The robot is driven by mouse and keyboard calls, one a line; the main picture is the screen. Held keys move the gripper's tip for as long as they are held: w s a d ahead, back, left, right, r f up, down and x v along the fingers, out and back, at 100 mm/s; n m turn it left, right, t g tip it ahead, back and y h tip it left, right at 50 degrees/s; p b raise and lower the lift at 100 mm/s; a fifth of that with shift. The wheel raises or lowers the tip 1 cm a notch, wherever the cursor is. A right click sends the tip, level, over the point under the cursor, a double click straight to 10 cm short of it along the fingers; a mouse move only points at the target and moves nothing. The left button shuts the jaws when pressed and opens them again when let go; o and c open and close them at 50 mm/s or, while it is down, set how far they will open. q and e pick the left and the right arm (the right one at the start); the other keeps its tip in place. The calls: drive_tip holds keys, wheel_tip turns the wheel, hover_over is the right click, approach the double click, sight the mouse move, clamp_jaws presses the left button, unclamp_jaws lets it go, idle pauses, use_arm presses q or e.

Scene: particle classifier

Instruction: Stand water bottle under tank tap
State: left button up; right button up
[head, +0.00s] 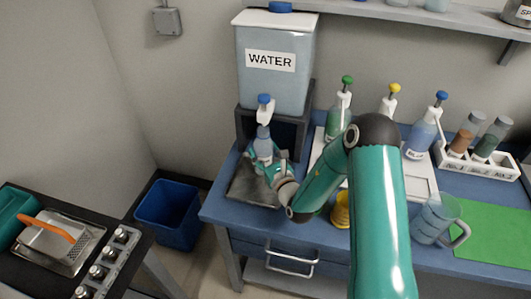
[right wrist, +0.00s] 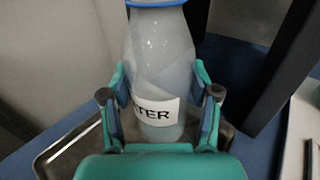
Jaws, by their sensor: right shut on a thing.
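The water tank (head: 275,75), labelled WATER, stands on a dark stand at the back of the blue bench. Its white tap with a blue top (head: 265,107) juts out at the front. The water bottle (head: 263,146) is upright just below the tap in the head view. My right gripper (head: 264,163) is shut around it. In the right wrist view the bottle (right wrist: 158,60) shows a blue rim and a partly hidden label, between both fingers (right wrist: 160,103). A metal tray (head: 245,188) lies beneath; I cannot tell whether the bottle touches it. My left gripper is out of view.
Green, yellow and blue-topped bottles (head: 338,115) stand right of the tank on a white tray. A rack of tubes (head: 475,160), a jug (head: 434,218) and a green mat (head: 495,235) lie farther right. A blue bin (head: 168,213) stands on the floor at left.

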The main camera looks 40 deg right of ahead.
sight(267, 158)
drive_tip(key=shift+f, duration=0.15)
drive_tip(key=o, duration=1.3)
drive_tip(key=shift+c, duration=0.2)
drive_tip(key=shift+s, duration=0.1)
drive_tip(key=s, duration=0.3)
drive_tip(key=s+a+b, duration=0.1)
drive_tip(key=s, duration=0.1)
drive_tip(key=shift+s+a, duration=0.15)
drive_tip(key=shift+s, duration=0.25)
drive_tip(key=shift+s+a, duration=0.1)
drive_tip(key=shift+s, duration=0.6)
